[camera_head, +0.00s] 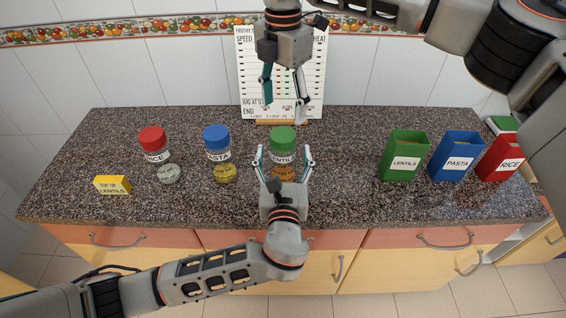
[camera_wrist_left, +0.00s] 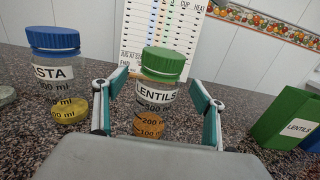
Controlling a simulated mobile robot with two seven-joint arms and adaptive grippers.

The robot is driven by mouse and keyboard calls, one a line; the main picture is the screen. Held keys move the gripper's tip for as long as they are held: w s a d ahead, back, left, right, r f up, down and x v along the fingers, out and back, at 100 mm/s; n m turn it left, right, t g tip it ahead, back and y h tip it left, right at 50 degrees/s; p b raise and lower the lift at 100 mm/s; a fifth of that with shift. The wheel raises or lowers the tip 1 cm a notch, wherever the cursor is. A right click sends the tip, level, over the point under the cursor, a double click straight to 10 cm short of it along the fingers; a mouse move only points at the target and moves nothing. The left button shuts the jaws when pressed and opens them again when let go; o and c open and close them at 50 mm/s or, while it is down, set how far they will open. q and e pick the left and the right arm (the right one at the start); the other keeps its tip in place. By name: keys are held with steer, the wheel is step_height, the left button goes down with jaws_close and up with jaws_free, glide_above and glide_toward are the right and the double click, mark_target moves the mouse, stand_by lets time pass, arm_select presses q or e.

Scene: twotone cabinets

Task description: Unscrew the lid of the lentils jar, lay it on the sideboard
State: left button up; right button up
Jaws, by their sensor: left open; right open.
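The lentils jar (camera_head: 283,155) is clear, labelled LENTILS, with orange contents low inside and a green lid (camera_head: 282,136) on top. It stands upright on the speckled sideboard (camera_head: 330,195). In the left wrist view the jar (camera_wrist_left: 154,104) and its green lid (camera_wrist_left: 163,63) show between the fingers. My left gripper (camera_head: 285,158) is open, with one finger on each side of the jar; I cannot tell whether they touch it. My right gripper (camera_head: 284,98) is open and empty, pointing down above and behind the lid, in front of the chart.
A blue-lidded pasta jar (camera_head: 217,142) and a red-lidded rice jar (camera_head: 153,143) stand to the left. Green (camera_head: 404,155), blue (camera_head: 456,155) and red (camera_head: 502,158) boxes stand at right. A white chart (camera_head: 250,75) leans behind. Sideboard between jar and green box is clear.

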mark_target(283, 134)
arm_select(q)
steer(key=shift+w, duration=1.5)
jaws_close()
arm_select(e)
steer(key=m, duration=0.8)
steer(key=shift+f+m, duration=0.1)
steer(key=shift+m, duration=0.3)
steer(key=shift+f, duration=3.95)
